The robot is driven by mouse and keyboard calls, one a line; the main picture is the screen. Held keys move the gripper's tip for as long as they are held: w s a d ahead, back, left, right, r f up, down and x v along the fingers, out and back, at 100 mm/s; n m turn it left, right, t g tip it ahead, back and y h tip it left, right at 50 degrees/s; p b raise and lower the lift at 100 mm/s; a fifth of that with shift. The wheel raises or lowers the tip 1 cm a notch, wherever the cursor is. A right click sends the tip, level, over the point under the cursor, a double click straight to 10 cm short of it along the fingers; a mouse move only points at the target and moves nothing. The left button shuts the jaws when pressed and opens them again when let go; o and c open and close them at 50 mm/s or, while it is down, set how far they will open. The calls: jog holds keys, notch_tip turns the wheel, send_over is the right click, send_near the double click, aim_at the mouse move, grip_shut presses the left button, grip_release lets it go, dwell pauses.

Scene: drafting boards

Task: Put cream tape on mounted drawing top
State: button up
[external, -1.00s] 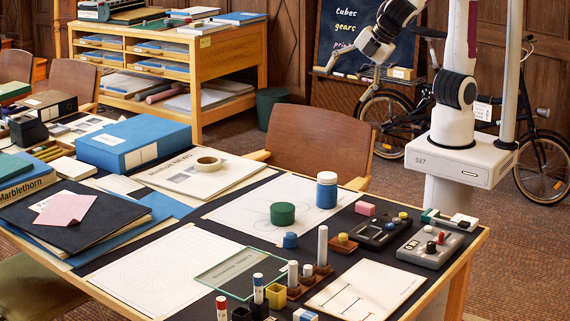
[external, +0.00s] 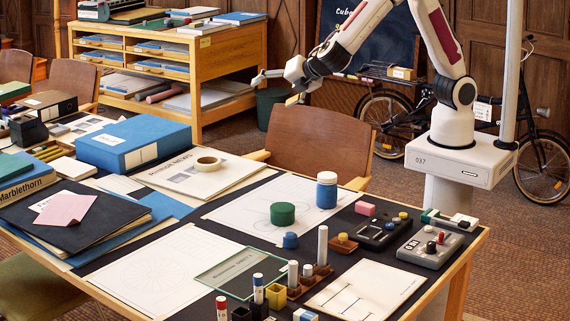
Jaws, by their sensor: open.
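My gripper (external: 272,87) is open and empty, in the air beyond the table's back edge, above and to the right of the tape. It is well apart from the tape and the board. Its fingers point left, in front of the plan cabinet.
A blue box file (external: 134,144) stands left of the board. A green round container (external: 283,213) and a blue jar (external: 327,190) stand on a drawing sheet to the right. A wooden chair (external: 318,146) is behind the table. Small blocks and devices crowd the right side.

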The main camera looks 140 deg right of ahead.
jog(key=w+d+f+n+h, duration=0.2)
jog(key=d+f+n, duration=0.3)
jog(key=d+f, duration=0.5)
jog(key=n+t, duration=0.2)
jog(key=n, duration=0.3)
send_near(208, 160)
jog(key=shift+x, duration=1.2)
jog(key=shift+s, duration=0.15)
jog(key=shift+x, duration=1.25)
jog(key=shift+d+f, duration=0.1)
jog(key=shift+d, duration=0.05)
jog(key=shift+w+x, duration=0.15)
jog(key=shift+x, duration=1.05)
jog(key=shift+w+x, duration=0.1)
jog(key=shift+x, duration=1.15)
